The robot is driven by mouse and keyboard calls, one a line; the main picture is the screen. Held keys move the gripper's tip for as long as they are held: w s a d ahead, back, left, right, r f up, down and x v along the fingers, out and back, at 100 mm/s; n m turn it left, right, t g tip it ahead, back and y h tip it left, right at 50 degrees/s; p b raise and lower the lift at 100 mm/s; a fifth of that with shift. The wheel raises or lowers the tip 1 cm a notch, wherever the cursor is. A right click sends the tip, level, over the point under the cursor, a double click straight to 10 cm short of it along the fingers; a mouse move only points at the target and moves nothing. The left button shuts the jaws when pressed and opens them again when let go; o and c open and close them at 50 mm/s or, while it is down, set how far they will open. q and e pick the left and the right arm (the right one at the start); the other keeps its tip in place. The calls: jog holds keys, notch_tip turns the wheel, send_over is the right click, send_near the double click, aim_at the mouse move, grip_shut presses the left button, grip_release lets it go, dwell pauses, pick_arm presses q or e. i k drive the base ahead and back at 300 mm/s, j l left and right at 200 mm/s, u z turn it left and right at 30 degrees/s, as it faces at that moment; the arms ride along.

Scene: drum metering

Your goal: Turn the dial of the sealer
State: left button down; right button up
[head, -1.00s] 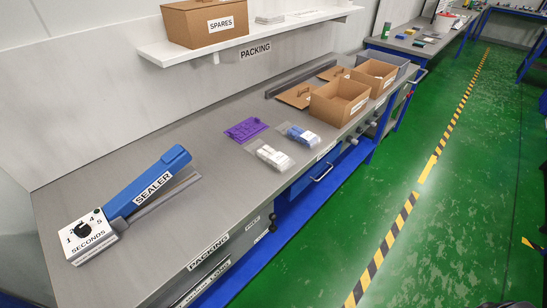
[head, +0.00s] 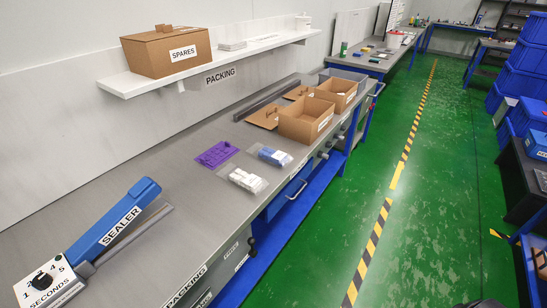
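The sealer (head: 108,233) lies at the near left end of the grey packing bench, with a long blue arm tilted up over a grey bar. Its white front block (head: 62,289) carries the word SECONDS and a black dial (head: 41,281) with numbers around it. The block is close to the bottom left corner of the head view, partly cut by the edge. Neither of my grippers shows in the head view.
Bagged white items (head: 247,180), bagged blue and white items (head: 271,156) and a purple piece (head: 216,154) lie farther along the bench. Open cardboard boxes (head: 306,120) stand beyond. A shelf (head: 127,89) with a SPARES box (head: 167,52) hangs above. Green floor (head: 330,215) is clear.

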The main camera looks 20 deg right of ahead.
aim_at(42, 281)
jog(key=u, duration=1.3)
jog(key=l+z, duration=0.1)
jog(key=z, duration=0.35)
jog(key=i+l+z, duration=0.1)
jog(key=z, duration=0.3)
jog(key=l+z, duration=0.1)
jog(key=z, duration=0.35)
jog(key=i+z, duration=0.15)
jog(key=z, duration=0.25)
jog(key=u, duration=1.7)
